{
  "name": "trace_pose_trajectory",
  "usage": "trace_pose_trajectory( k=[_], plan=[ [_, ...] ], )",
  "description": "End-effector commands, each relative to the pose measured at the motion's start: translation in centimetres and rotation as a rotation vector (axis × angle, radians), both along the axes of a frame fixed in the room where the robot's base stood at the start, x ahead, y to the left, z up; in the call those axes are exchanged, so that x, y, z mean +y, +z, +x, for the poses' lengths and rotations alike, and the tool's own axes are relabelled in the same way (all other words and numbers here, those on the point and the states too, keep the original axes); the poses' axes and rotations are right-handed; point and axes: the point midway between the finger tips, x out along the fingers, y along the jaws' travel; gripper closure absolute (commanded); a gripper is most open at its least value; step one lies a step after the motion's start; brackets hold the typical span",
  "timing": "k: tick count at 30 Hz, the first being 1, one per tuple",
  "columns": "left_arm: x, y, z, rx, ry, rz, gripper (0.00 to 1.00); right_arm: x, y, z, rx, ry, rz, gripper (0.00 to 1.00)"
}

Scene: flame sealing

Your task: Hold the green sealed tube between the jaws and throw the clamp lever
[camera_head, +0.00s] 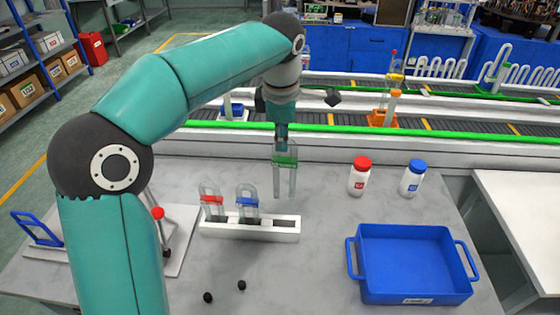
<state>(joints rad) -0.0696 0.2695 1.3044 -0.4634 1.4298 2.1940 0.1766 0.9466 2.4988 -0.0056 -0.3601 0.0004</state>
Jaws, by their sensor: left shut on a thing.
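My left gripper (283,138) points down and is shut on the top of the green sealed tube (285,160), a clear U-shaped tube with a green band. The tube hangs upright above and just behind the white rack (248,231). A lever with a red knob (158,213) stands on a pale plate (181,238) at the left of the table, well left of the tube. My left arm partly covers this plate, so the clamp's jaws cannot be made out. My right gripper is not in view.
The rack holds a red-banded tube (212,200) and a blue-banded tube (247,202). A red-capped bottle (359,177), a blue-capped bottle (412,179) and a blue tray (412,264) stand at right. Two small black balls (208,297) lie in front. A conveyor (350,137) runs behind.

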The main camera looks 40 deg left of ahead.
Motion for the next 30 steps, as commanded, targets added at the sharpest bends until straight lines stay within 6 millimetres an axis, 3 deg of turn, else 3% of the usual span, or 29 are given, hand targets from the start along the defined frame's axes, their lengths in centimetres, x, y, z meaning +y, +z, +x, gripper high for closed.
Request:
trace_pose_trajectory(
  k=[3,15,24,30],
  plan=[
    [-0.1,2.6,0.1,-0.002,0.001,-0.001,1.0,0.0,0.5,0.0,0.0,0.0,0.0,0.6],
    [0.0,7.5,0.0,0.001,-0.001,0.0,1.0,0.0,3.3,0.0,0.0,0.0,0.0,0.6],
    [0.0,10.1,0.0,0.002,-0.001,0.0,1.0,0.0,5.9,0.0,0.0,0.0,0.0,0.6],
    [-0.4,9.9,-0.4,0.001,-0.002,0.0,1.0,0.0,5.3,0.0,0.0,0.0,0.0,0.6]
  ],
)
